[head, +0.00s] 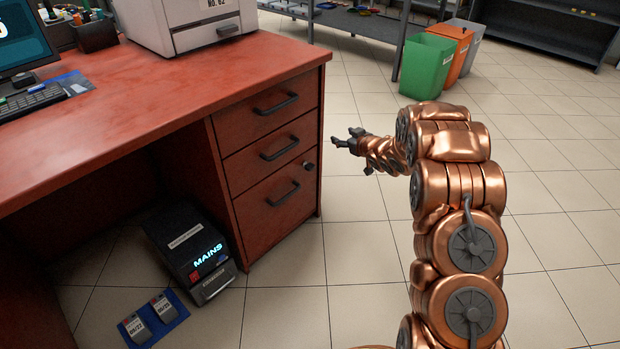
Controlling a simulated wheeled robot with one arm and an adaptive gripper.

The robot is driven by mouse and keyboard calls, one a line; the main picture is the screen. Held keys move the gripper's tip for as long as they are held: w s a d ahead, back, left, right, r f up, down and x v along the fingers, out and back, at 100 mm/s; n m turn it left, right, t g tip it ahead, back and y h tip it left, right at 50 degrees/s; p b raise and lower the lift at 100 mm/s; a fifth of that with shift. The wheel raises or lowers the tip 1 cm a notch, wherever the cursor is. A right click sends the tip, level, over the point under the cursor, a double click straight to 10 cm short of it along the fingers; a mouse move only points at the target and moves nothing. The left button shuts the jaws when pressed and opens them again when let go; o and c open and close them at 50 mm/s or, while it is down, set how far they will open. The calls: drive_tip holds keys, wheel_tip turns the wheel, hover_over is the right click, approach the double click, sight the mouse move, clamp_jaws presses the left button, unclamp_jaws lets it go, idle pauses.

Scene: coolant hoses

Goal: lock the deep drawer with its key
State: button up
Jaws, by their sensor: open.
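The deep drawer (277,218) is the lowest and tallest of three drawers in the red desk's right pedestal. It looks shut, with its front flush with the others and a dark bar handle (283,193). A small round grey lock (308,167) sits at its upper right corner. No key can be made out at the lock or in the gripper at this size. My gripper (343,139) is open, to the right of the pedestal and above the lock's height in the picture. Its dark fingers point left, and they appear apart from the drawers.
The red desk (160,100) carries a printer (185,22) and a keyboard (30,101). A dark box with a lit "MAINS" sign (190,250) stands on the floor left of the pedestal. Green (425,65), orange and grey bins stand behind.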

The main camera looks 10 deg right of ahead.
sight(313, 168)
drive_tip(key=s+a+f+n+t+y+b, duration=0.1)
drive_tip(key=a+f+y+b, duration=0.25)
drive_tip(key=f, duration=0.45)
drive_tip(key=a+f+n+y+b, duration=0.1)
drive_tip(key=a+f+y+b, duration=0.25)
drive_tip(key=f, duration=0.35)
drive_tip(key=b+x, duration=0.1)
drive_tip(key=x, duration=0.1)
drive_tip(key=b+x, duration=0.1)
drive_tip(key=x, duration=0.1)
drive_tip(key=b+x, duration=0.1)
drive_tip(key=x, duration=0.1)
drive_tip(key=shift+w+d+f, duration=0.2)
drive_tip(key=shift+f, duration=0.1)
drive_tip(key=shift+w+a+r, duration=0.1)
drive_tip(key=shift+w+a, duration=0.15)
drive_tip(key=shift+w, duration=0.1)
clamp_jaws()
